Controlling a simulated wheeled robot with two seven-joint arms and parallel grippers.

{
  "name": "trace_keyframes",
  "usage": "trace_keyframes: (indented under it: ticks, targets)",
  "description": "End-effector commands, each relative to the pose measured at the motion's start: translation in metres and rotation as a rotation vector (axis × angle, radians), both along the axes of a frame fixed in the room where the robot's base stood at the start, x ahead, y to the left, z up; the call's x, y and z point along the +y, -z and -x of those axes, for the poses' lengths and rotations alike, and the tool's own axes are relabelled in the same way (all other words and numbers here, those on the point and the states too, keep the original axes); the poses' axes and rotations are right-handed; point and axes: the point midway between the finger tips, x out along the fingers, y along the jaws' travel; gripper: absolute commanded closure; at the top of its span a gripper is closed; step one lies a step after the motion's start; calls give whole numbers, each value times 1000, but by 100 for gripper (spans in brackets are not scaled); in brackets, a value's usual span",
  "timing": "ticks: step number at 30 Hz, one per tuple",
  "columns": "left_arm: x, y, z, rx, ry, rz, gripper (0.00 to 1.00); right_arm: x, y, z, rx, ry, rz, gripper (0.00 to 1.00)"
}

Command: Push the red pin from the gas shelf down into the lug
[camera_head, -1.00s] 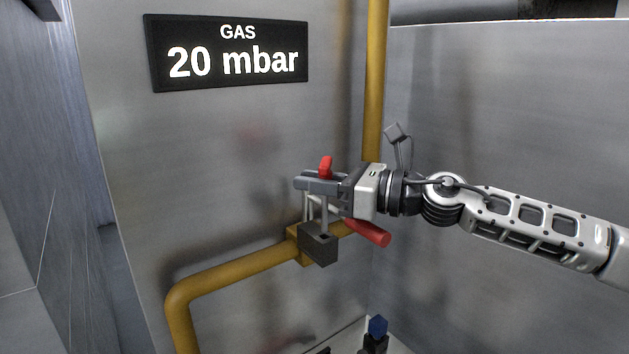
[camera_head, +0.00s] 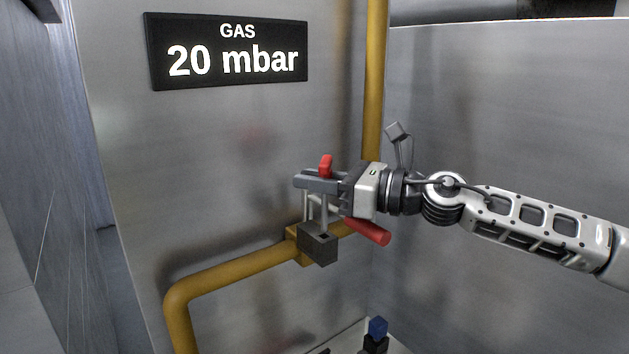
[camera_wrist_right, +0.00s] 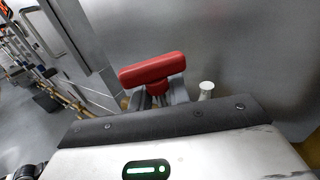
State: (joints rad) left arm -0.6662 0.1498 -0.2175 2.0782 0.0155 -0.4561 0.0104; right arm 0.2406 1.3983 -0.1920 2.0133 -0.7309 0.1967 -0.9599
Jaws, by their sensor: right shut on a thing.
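The red pin (camera_head: 326,165) shows its red crosspiece above the fingers of my right gripper (camera_head: 308,182), which is shut on it. In the right wrist view the red crosspiece (camera_wrist_right: 152,70) sits across the fingers (camera_wrist_right: 160,98). A thin grey shaft runs down below the fingers to the top of the dark grey block of the lug (camera_head: 318,246). The lug sits at the yellow pipe. How deep the shaft sits in the lug I cannot tell. My left gripper is out of view.
A red lever (camera_head: 368,232) sticks out right of the lug, just under my wrist. A yellow pipe (camera_head: 230,272) bends down at the left. The gas shelf (camera_head: 398,346) shows at the bottom, with a blue-topped object (camera_head: 377,328). A black gas sign (camera_head: 230,50) hangs above.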

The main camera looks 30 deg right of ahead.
Motion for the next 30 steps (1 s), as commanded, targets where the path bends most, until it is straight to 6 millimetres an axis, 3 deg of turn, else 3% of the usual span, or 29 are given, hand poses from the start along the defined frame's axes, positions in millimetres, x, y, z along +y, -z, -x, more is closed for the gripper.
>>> trace_keyframes:
  ticks: [1,30]
  targets:
    - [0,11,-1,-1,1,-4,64,2,16,1,28,-10,4,100]
    - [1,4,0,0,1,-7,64,4,16,0,38,-9,4,100]
